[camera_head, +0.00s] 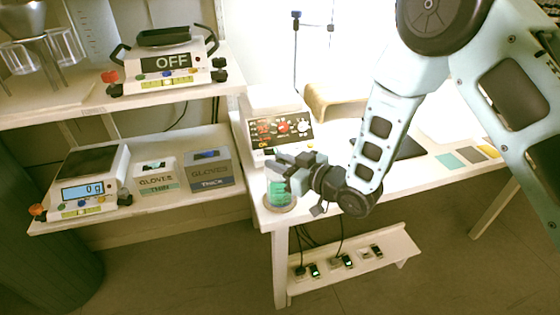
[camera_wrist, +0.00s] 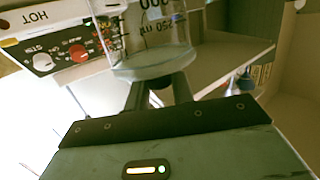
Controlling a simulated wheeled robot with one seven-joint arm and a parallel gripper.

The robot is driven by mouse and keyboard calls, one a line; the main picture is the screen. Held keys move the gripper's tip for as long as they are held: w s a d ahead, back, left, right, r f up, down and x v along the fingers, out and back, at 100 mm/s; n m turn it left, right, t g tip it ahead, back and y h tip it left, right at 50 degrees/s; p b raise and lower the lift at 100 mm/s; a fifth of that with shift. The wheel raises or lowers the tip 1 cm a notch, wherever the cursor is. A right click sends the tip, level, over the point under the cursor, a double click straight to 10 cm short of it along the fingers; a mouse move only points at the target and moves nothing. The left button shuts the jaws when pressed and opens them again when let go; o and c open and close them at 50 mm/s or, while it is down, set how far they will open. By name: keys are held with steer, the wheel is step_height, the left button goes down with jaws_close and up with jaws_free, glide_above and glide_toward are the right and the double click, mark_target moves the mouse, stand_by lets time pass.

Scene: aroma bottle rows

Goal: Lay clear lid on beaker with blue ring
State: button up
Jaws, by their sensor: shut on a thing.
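In the head view, a clear beaker (camera_head: 279,194) with a teal-green band or filling stands at the near left corner of the white table. My gripper (camera_head: 284,165) is just above and beside its top. In the wrist view, both fingers (camera_wrist: 160,92) are shut on the edge of a clear round lid (camera_wrist: 152,64). The beaker (camera_wrist: 155,30) with dark volume marks shows directly beyond the lid, which overlaps its rim in the picture. I cannot tell whether lid and rim touch. A blue ring cannot be made out clearly.
A hot plate (camera_head: 279,130) with red and white knobs stands right behind the beaker. Shelves at left hold a scale (camera_head: 88,180), glove boxes (camera_head: 208,170) and a device reading OFF (camera_head: 165,65). The table's front edge (camera_head: 310,220) is close.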

steer(key=o, duration=1)
steer(key=shift+o, duration=0.2)
steer(key=p+v, duration=0.5)
steer(key=v, duration=1.2)
steer(key=shift+s, duration=0.15)
steer(key=shift+d, duration=0.1)
